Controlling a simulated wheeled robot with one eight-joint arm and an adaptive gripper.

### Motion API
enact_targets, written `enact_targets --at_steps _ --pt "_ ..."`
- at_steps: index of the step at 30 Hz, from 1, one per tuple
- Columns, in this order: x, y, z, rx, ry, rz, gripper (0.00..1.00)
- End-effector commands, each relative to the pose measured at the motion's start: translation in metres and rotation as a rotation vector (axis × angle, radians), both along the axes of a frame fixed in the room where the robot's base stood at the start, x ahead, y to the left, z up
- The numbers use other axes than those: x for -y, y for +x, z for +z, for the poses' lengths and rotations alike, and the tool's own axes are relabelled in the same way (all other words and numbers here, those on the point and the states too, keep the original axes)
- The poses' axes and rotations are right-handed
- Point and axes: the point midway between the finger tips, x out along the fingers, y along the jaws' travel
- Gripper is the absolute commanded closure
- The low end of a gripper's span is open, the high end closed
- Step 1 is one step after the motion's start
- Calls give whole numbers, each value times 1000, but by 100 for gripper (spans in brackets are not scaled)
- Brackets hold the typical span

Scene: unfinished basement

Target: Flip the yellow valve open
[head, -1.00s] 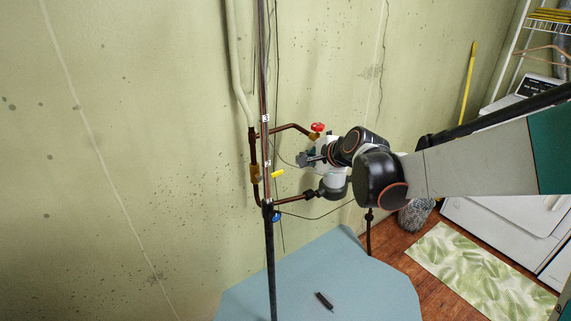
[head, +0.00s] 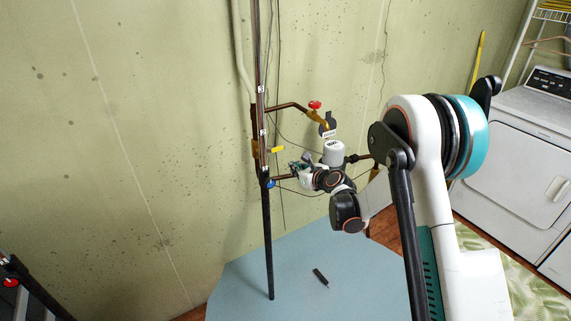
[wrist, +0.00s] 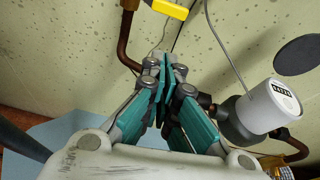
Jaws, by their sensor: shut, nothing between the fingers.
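The yellow valve handle (head: 277,149) sits on the copper pipe left of the meter. In the wrist view the handle (wrist: 174,7) is at the top edge, lying roughly level, partly cut off. My gripper (head: 294,165) is shut and empty, below and slightly right of the handle in the head view. In the wrist view the closed fingertips of my gripper (wrist: 166,62) point up toward the handle, with a visible gap between them. Whether the fingers are at the same depth as the handle is hard to tell.
A red valve wheel (head: 315,105) is above right, a blue handle (head: 271,184) below. A white meter (head: 333,153) stands right of my gripper; it also shows in the wrist view (wrist: 267,104). A dark pole (head: 267,240) rises in front of the pipes. A dark object lies on the blue surface (head: 245,285).

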Motion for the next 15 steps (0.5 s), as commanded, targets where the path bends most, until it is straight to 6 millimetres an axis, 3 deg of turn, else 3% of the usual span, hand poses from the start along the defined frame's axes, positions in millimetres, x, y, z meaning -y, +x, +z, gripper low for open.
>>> enact_targets --at_steps 6,15 --pt "-4 5 -18 -28 77 -27 100" --pt "-5 6 -19 -31 82 -28 100"
